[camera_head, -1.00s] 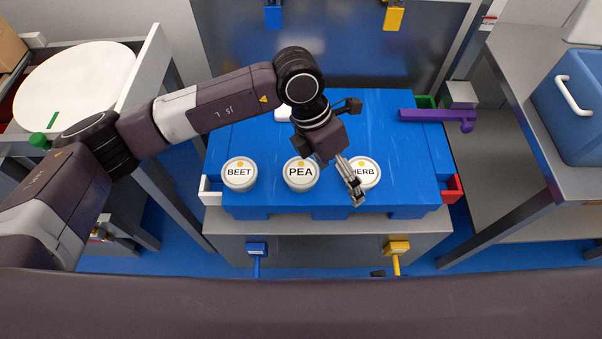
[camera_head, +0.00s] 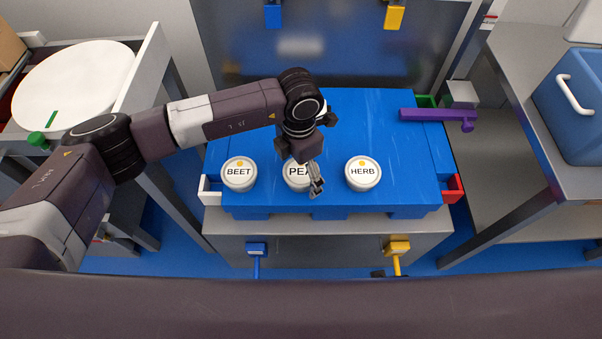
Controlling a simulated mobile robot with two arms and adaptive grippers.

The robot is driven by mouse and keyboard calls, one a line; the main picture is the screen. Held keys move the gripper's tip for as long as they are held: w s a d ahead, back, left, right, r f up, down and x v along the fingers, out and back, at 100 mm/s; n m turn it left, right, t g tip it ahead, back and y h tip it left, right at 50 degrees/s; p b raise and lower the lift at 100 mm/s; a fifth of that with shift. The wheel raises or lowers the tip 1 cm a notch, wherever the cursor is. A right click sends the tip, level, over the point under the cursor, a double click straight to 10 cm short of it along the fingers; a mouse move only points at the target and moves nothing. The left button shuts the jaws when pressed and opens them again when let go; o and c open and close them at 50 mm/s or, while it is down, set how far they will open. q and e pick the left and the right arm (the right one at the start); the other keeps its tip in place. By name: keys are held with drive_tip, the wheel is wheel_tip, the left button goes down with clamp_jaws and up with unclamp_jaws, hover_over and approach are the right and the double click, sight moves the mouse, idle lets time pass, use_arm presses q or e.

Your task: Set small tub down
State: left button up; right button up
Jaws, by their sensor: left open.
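Three small white tubs with round labelled lids stand in a row on the blue carrier (camera_head: 400,140). The BEET tub (camera_head: 239,174) is at left, the PEA tub (camera_head: 294,180) in the middle and the HERB tub (camera_head: 363,173) at right. My left gripper (camera_head: 317,188) is open and hangs over the right side of the PEA tub, hiding part of its lid and label. I cannot tell whether its fingers touch the tub. All three tubs look upright. A bit of another white item (camera_head: 321,110) shows behind my left wrist. My right gripper is not in view.
A purple bar (camera_head: 436,115) lies across the carrier's far right. White, red and green side pieces stick out at the carrier's edges. A round white board (camera_head: 75,84) is at far left. A blue bin (camera_head: 575,105) stands on the right table. The carrier's right half is mostly clear.

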use_arm(q)
drive_tip(key=shift+c, duration=0.6)
drive_tip(key=shift+r, duration=0.1)
drive_tip(key=c, duration=1.4)
